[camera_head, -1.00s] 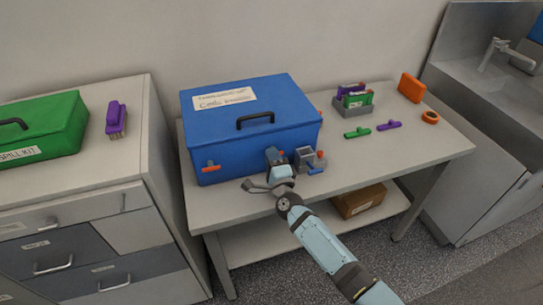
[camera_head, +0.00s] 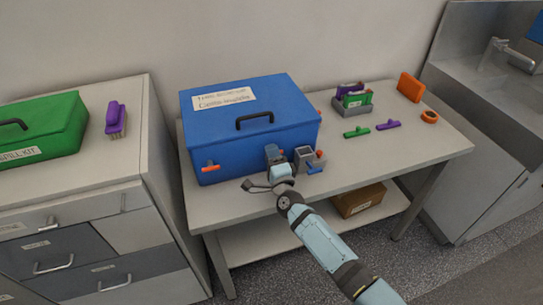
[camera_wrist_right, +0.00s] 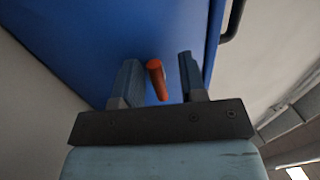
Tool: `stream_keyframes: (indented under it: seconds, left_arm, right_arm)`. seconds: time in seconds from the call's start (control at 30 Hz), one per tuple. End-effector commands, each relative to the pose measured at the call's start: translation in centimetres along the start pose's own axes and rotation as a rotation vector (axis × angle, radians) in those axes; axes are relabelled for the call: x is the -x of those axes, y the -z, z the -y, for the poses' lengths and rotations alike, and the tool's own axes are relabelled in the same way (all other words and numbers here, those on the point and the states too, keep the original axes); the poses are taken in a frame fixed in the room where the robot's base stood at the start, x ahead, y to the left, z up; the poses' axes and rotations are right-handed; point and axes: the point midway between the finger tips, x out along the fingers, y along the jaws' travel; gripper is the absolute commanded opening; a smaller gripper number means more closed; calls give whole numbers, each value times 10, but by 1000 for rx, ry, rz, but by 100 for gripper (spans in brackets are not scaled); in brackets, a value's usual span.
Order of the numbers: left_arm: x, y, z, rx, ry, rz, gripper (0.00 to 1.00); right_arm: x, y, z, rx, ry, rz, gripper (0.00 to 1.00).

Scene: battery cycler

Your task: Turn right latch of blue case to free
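The blue case (camera_head: 250,115) stands lid-down on the table, with a dark handle on its lid. Its right latch, an orange lever (camera_wrist_right: 157,80), shows in the right wrist view between the two fingers of my right gripper (camera_wrist_right: 157,82). The fingers are open, with a gap on each side of the lever. In the head view my right gripper (camera_head: 274,155) is at the right part of the case's front and hides the right latch. The left latch (camera_head: 211,168) is orange and lies roughly level. My left gripper is not in view.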

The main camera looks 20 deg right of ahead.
Motion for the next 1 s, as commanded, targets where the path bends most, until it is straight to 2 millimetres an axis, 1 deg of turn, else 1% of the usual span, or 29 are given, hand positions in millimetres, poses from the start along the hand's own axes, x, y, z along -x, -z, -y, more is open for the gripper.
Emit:
stream_keyframes:
  seconds: [0.17, 0.27, 0.37, 0.5, 0.7, 0.83, 1.0]
  left_arm:
    - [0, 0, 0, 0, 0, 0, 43]
    - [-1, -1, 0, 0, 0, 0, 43]
    - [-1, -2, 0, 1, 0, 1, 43]
    - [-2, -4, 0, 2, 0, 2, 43]
    - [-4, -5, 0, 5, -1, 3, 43]
    - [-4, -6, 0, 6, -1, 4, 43]
    - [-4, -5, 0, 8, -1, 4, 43]
  right_arm:
    - [5, -1, -2, -1, -4, 1, 38]
    - [16, -1, -3, -1, -5, 2, 38]
    - [35, -1, -4, -1, -6, 2, 38]
    - [69, 0, -4, 0, -6, 1, 38]
    - [111, 0, -2, 0, -3, 0, 38]
    - [128, 0, -1, 1, -2, 1, 38]
    - [138, 1, 0, 0, 0, 0, 38]
